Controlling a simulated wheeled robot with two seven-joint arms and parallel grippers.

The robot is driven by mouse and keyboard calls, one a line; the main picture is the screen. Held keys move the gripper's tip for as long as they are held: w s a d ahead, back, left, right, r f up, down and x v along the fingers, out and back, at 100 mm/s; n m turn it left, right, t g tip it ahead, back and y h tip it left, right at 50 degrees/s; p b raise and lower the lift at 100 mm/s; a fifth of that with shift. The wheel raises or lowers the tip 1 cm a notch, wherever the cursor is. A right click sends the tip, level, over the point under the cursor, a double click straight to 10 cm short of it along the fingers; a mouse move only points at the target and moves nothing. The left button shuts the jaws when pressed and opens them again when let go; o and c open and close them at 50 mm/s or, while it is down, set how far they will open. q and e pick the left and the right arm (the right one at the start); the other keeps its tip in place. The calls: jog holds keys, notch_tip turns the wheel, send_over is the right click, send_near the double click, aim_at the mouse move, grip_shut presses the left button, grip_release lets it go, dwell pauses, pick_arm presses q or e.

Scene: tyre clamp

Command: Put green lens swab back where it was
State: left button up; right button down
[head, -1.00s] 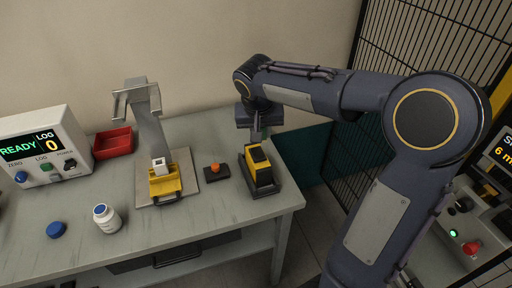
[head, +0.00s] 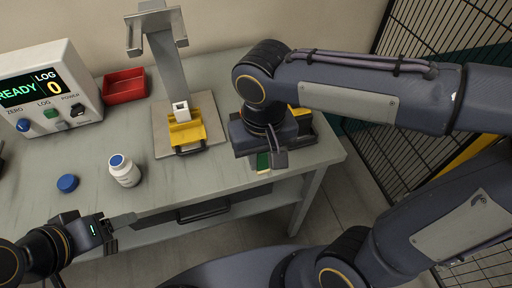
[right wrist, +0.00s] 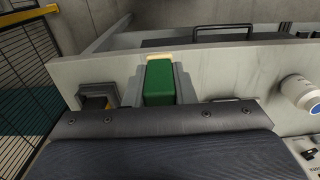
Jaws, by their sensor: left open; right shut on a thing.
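The green lens swab (head: 263,162) is a green block with a pale cream end, seen clearly in the right wrist view (right wrist: 158,82). My right gripper (head: 270,160) is shut on it, with a finger on each side, near the table's front edge at the right. A black holder with yellow (head: 301,114) stands behind it, mostly hidden by my right arm; a dark box with yellow inside shows in the right wrist view (right wrist: 98,96). My left gripper (head: 122,222) is open and empty at the front left, by the table edge.
A yellow fixture (head: 186,130) with a white block (head: 181,110) sits below the grey stand (head: 168,60). A white bottle (head: 125,172), blue cap (head: 67,183), red tray (head: 124,86) and display box (head: 45,88) are on the left. Wire fence is right.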

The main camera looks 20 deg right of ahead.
jog(key=w+f, duration=0.2)
jog(key=w, duration=0.1)
jog(key=w+f, duration=0.3)
jog(key=w+d+f+p, duration=0.1)
jog(key=w+f, duration=0.1)
jog(key=w, duration=0.1)
jog(key=shift+w+d+f, duration=0.1)
jog(key=shift+w+f, duration=0.1)
jog(key=shift+w, duration=0.1)
jog(key=shift+w+f, duration=0.2)
jog(key=shift+f, duration=0.1)
jog(key=shift+w+f, duration=0.15)
jog(key=shift+f, duration=1.55)
jog(key=shift+f, duration=0.1)
jog(key=shift+f+b, duration=0.15)
jog(key=shift+b, duration=0.2)
jog(key=c, duration=1.2)
grip_release()
